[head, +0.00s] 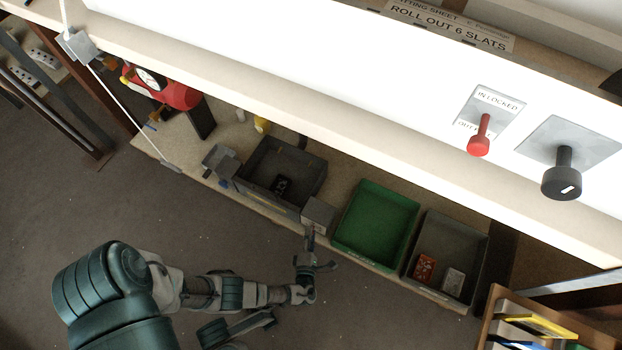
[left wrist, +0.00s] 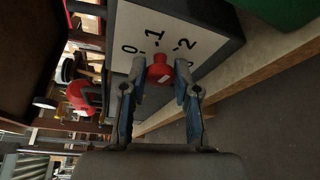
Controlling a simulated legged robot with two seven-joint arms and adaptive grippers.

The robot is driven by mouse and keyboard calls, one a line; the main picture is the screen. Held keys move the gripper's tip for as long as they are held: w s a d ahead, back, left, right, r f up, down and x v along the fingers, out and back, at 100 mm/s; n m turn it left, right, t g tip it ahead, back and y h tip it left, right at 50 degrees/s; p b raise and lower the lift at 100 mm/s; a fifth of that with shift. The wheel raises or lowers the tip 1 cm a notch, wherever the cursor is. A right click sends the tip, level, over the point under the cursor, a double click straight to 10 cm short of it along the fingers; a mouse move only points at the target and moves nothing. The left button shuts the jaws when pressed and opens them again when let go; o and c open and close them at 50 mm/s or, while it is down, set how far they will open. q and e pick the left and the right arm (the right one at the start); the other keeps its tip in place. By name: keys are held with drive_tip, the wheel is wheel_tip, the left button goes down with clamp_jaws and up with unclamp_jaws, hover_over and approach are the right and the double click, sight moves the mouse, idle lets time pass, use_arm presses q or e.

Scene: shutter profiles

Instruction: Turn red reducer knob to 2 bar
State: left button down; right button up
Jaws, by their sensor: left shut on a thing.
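The red reducer knob (left wrist: 160,72) sits in the middle of the left wrist view, in front of a white scale plate (left wrist: 168,30) marked 0, 1 and 2. My left gripper (left wrist: 160,66) has one finger on each side of the knob and is shut on it. I cannot tell clearly which mark the knob points to. In the head view my left gripper (head: 310,243) reaches up to a small grey box (head: 318,212) at the bench's front edge. The knob is hidden there. My right gripper is not in view.
On the lower shelf stand a grey bin (head: 265,204), a green bin (head: 345,236) and another grey bin (head: 410,264) with small boxes. A red device with a gauge (head: 178,93) is at the left. A white panel with a red knob and black knob is above.

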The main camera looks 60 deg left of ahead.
use_arm(q)
drive_tip(key=shift+d+f+m+y+b, duration=0.15)
drive_tip(key=shift+d+m+y+b, duration=0.1)
drive_tip(key=shift+m, duration=0.3)
drive_tip(key=shift+d+f+m+y+b, duration=0.1)
drive_tip(key=shift+f+m+y+b, duration=0.1)
drive_tip(key=shift+m, duration=0.35)
idle(1.3)
drive_tip(key=c, duration=0.9)
unclamp_jaws()
drive_tip(key=shift+o, duration=0.2)
drive_tip(key=shift+a+r, duration=0.1)
drive_tip(key=v, duration=1.2)
drive_tip(key=shift+f, duration=0.2)
drive_tip(key=shift+s, duration=0.1)
